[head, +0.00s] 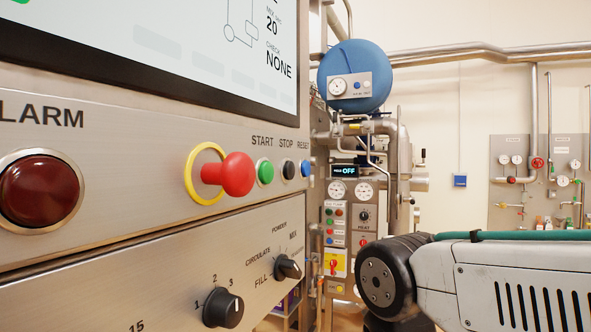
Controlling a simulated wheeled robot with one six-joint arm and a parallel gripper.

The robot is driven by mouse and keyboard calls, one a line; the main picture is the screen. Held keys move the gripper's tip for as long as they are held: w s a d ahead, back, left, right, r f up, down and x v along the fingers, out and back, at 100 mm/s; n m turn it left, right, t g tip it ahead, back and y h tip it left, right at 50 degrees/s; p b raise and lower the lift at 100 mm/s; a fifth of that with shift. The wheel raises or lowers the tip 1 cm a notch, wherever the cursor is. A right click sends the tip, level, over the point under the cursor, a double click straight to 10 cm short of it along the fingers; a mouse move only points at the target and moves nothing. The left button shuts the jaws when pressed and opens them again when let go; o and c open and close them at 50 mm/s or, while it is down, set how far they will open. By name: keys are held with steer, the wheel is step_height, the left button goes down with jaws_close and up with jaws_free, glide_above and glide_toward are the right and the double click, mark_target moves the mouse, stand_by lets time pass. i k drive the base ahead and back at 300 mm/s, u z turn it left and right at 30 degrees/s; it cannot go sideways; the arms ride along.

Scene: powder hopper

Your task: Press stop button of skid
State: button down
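In the head view, a steel control panel (130,165) fills the left side, seen at a slant. A black round button (288,170) sits under the label STOP. To its left is a green button (265,172) under START; to its right is a blue button (305,168) under RESET. My arm reaches in from the lower right, with a dark joint at its near end, apart from the panel. My gripper is not in view.
A large red mushroom button (238,174) with a yellow ring sticks out left of the green button. A dark red lamp (40,190) and black knobs (223,307) are on the panel. Behind stand a blue vessel (355,65), pipes and a smaller control box (350,215).

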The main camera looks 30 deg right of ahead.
mark_target(289, 170)
steer(key=u, duration=0.5)
steer(key=k, duration=0.95)
steer(key=z, duration=0.95)
